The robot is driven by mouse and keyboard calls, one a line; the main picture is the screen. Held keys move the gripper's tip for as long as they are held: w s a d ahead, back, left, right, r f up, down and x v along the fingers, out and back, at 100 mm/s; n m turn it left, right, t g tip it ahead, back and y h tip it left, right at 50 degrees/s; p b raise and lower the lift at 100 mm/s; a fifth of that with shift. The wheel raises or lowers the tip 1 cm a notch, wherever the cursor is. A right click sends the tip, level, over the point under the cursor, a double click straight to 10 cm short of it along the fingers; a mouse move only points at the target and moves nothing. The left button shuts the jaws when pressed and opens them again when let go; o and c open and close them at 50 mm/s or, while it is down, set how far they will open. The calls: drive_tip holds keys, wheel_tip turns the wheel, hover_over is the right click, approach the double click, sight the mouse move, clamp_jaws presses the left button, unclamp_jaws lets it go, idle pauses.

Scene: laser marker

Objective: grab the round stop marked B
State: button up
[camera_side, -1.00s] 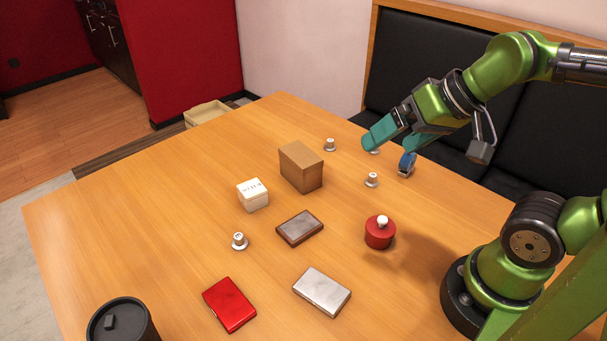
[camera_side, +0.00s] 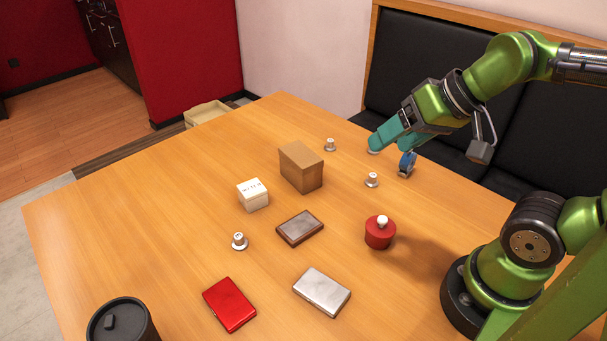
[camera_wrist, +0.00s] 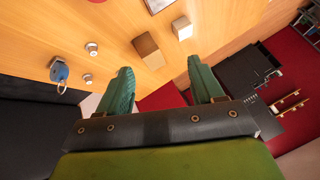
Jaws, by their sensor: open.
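Small round metal stops stand on the wooden table: one at the back (camera_side: 330,144), one right of centre (camera_side: 371,180), one at front left (camera_side: 239,241), and one partly hidden beneath my gripper's fingertip (camera_side: 373,152). Their letters are too small to read, so I cannot tell which is B. My gripper (camera_side: 390,145) is open, with teal fingers, above the back right of the table; nothing shows between its fingers. In the wrist view, the fingers (camera_wrist: 160,70) are spread apart, and two stops (camera_wrist: 91,47) (camera_wrist: 87,78) lie to their left.
A blue object with a metal loop (camera_side: 406,164) stands close by my gripper. A brown box (camera_side: 301,168), a white box (camera_side: 253,195), a red round container (camera_side: 380,232), flat cases (camera_side: 322,291) and a black canister (camera_side: 122,322) occupy the table. The left side is clear.

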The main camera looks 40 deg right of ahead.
drive_tip(key=shift+c, duration=1)
drive_tip(key=g+h, duration=0.3)
drive_tip(key=g, duration=0.3)
approach(373, 175)
drive_tip(key=f, duration=0.1)
drive_tip(key=w+f, duration=0.1)
drive_tip(key=f, duration=0.1)
drive_tip(key=shift+f+m, duration=0.25)
drive_tip(key=shift+m, duration=0.05)
drive_tip(key=f, duration=0.4)
drive_tip(key=shift+s+d+f, duration=0.1)
drive_tip(key=shift+s+d, duration=0.1)
drive_tip(key=shift+d, duration=0.2)
drive_tip(key=shift+w+f, duration=0.1)
drive_tip(key=shift+f, duration=0.4)
clamp_jaws()
